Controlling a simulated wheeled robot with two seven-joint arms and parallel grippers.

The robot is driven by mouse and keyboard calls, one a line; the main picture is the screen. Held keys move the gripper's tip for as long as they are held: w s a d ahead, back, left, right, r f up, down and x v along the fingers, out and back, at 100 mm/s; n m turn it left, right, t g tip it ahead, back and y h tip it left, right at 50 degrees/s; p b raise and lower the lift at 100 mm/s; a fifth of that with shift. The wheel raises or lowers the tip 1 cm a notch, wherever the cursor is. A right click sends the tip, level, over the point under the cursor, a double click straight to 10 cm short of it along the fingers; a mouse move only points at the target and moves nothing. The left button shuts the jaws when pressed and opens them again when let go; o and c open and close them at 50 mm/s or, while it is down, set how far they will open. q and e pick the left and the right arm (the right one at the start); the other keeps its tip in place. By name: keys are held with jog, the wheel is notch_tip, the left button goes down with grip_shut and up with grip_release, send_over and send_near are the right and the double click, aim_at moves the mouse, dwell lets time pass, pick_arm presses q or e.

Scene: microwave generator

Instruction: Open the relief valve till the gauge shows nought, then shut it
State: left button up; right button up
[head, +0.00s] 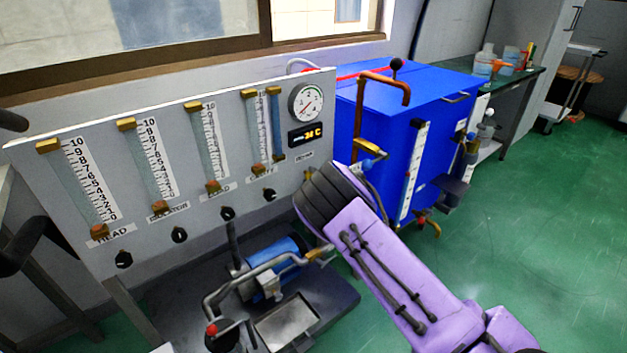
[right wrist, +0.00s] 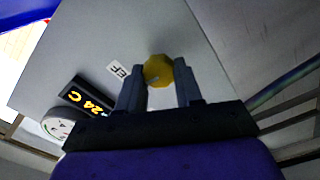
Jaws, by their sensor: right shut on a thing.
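The yellow relief valve knob (right wrist: 158,70) is on the grey panel (right wrist: 120,35), beside a label ending in "EF". In the right wrist view my right gripper (right wrist: 157,87) has one finger on each side of it, shut on it. In the head view the dark wrist of my right gripper (head: 318,194) is against the lower right of the panel, and its fingers are mostly hidden. The round pressure gauge (head: 307,102) is above, with a white face and a needle; its reading is too small to tell. It also shows, partly cut off, in the right wrist view (right wrist: 58,125).
A "24 C" display (head: 305,135) is under the gauge. Several flow tubes with black knobs line the panel (head: 70,150). A blue tank (head: 375,110) with copper pipes stands close to the right. A pump (head: 280,262) sits below. Green floor is free at the right.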

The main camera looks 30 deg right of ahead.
jog(key=o, duration=1)
jog(key=shift+o, duration=0.2)
jog(key=s, duration=1)
jog(key=shift+s+d+p, duration=0.3)
jog(key=shift+d+p, duration=0.05)
jog(key=shift+d, duration=0.05)
